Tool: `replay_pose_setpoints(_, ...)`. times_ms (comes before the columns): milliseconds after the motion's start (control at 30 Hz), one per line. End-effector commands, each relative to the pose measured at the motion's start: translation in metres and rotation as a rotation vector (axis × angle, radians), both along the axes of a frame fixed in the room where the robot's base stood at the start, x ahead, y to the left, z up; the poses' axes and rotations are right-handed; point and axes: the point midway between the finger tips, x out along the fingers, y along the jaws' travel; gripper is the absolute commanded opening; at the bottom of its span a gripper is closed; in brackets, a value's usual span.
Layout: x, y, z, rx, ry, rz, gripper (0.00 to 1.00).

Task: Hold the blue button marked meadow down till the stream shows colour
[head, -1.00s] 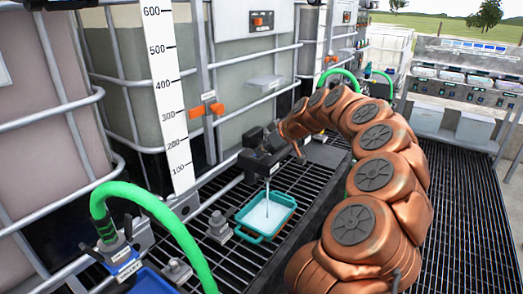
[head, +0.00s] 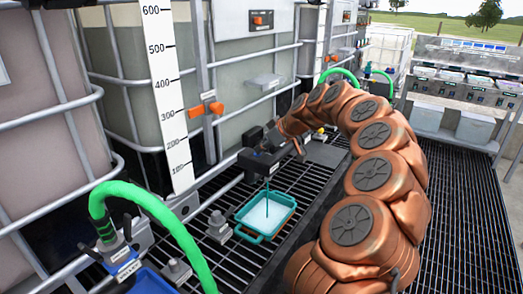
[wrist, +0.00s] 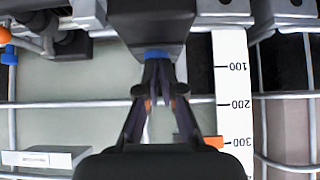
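In the wrist view a blue button (wrist: 156,54) sits at the lower edge of a dark block (wrist: 150,25). My gripper (wrist: 158,80) has its fingers together, with the tips at the button and seemingly touching it; the fingers hide part of it. The button's marking cannot be read. In the head view my gripper (head: 283,139) is at the dark outlet block (head: 256,163), its tips hard to make out. A thin dark teal stream (head: 267,196) falls from the block into a teal tray (head: 247,238) holding pale liquid.
A large caged tank (head: 250,92) with a white scale strip (head: 168,100) stands behind the outlet. A green hose (head: 155,208) curves at the lower left. A metal fitting (head: 219,228) stands left of the tray. Dark grating (head: 460,200) lies open at the right.

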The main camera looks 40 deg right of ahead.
Motion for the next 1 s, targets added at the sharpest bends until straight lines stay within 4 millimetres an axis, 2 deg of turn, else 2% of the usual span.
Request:
replay_pose_setpoints(33, -0.001, 0.003, 0.002, 0.001, 0.009, 0.006, 0.00)
replay_pose_setpoints(167, -0.002, 0.001, 0.030, -0.002, -0.002, 0.001, 0.00)
replay_pose_setpoints(533, -0.050, -0.019, 0.085, -0.003, -0.016, -0.009, 0.00)
replay_pose_setpoints(800, -0.065, -0.024, 0.102, -0.003, -0.014, -0.008, 0.00)
replay_pose_setpoints(1000, -0.067, -0.025, 0.105, -0.003, -0.015, -0.008, 0.00)
